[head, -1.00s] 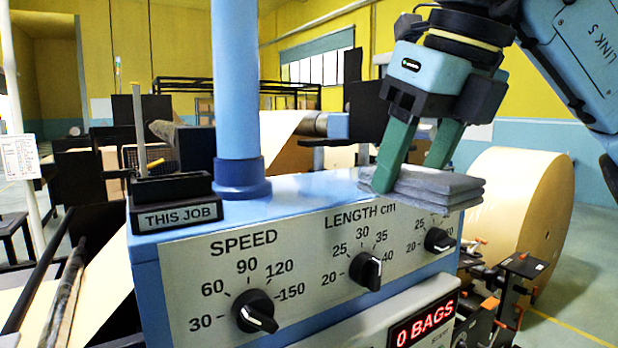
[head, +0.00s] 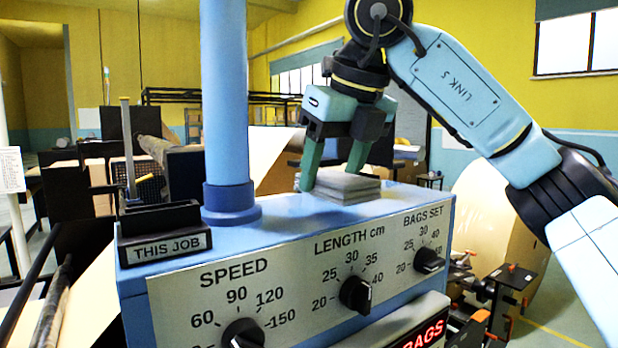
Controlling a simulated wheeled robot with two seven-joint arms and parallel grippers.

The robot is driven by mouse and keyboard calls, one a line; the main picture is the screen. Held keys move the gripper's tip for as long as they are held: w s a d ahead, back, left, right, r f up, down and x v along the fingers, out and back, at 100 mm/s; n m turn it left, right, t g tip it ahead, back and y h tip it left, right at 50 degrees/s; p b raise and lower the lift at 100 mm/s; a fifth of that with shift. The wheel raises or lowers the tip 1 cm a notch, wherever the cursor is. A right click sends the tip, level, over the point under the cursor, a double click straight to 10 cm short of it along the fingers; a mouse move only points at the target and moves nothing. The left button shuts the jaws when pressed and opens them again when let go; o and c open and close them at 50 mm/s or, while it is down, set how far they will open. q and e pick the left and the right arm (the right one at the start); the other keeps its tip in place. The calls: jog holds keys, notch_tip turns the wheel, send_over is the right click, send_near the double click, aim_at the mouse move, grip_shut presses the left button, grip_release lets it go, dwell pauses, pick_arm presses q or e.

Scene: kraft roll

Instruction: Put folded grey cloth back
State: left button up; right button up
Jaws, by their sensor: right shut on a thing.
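The folded grey cloth (head: 345,189) is a flat stack of layers at the back of the blue control box's top (head: 285,212), right of the blue post. My right gripper (head: 330,180) comes down from above with its green fingers on either side of the cloth, shut on it. The far fingertip is hidden behind the cloth. I cannot tell whether the cloth rests fully on the box top. My left gripper is not in view.
The blue post (head: 228,110) rises from the box top. A black holder marked THIS JOB (head: 165,240) stands at the left end. Knobs for speed, length (head: 356,293) and bags set line the front panel. A large kraft roll (head: 480,205) stands behind at right.

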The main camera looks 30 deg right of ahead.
aim_at(309, 210)
jog(key=w, duration=0.1)
jog(key=w+p, duration=0.1)
jog(key=w, duration=0.2)
jog(key=shift+a+r, duration=0.15)
jog(key=shift+a, duration=0.15)
jog(key=shift+w+a+p, duration=0.1)
jog(key=shift+w+p, duration=0.4)
jog(key=shift+w, duration=0.15)
jog(key=x, duration=0.2)
jog(key=shift+s+f, duration=0.15)
jog(key=shift+f, duration=0.2)
jog(key=shift+f+p, duration=0.35)
jog(key=shift+f, duration=0.05)
jog(key=shift+s, duration=0.1)
jog(key=shift+f, duration=0.1)
jog(key=shift+f+b, duration=0.25)
jog(key=shift+b, duration=0.1)
jog(key=o, duration=0.9)
jog(key=shift+r, duration=0.1)
